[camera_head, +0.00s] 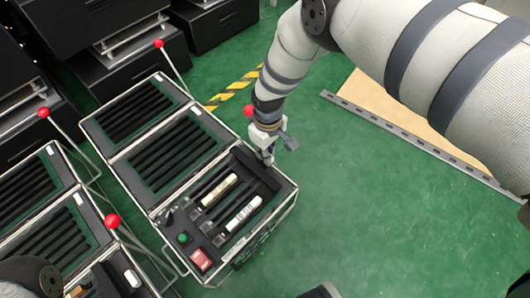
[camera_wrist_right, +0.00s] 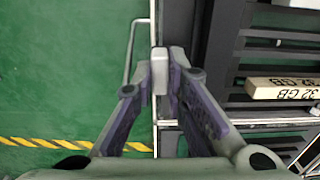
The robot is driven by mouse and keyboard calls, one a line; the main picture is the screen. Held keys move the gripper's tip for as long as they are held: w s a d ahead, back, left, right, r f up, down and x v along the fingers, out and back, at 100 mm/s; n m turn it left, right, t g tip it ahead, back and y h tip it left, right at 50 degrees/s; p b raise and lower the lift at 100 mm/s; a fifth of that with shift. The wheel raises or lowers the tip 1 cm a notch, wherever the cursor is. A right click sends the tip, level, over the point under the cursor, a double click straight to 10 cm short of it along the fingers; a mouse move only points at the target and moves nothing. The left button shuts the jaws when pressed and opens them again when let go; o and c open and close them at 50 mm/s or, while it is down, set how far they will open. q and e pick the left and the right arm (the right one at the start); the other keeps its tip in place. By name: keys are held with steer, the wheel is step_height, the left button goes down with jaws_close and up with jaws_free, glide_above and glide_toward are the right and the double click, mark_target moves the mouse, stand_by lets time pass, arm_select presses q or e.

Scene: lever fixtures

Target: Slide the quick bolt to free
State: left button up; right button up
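The open black case (camera_head: 262,236) with a metal rim stands on the green floor in the head view. My right gripper (camera_head: 265,152) is at its upper right corner, pointing down. In the right wrist view, the two purple-lined fingers of my right gripper (camera_wrist_right: 160,78) stand close on both sides of a small light grey block (camera_wrist_right: 160,56) at the case's edge and appear to press on it. This block may be the quick bolt's handle; the bolt's body is hidden, so I cannot tell its position. My left gripper is out of view.
The case holds two pale labelled bars (camera_head: 243,213), a green knob (camera_head: 183,238) and a red block (camera_head: 201,260). Red-ball levers (camera_head: 112,221) and more cases lie left. Black-yellow tape (camera_head: 236,87) marks the floor.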

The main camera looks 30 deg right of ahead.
steer(key=o, duration=0.4)
steer(key=shift+w+d, duration=0.1)
steer(key=shift+d, duration=0.15)
steer(key=shift+o, duration=0.2)
step_height(320, 180, up, 12)
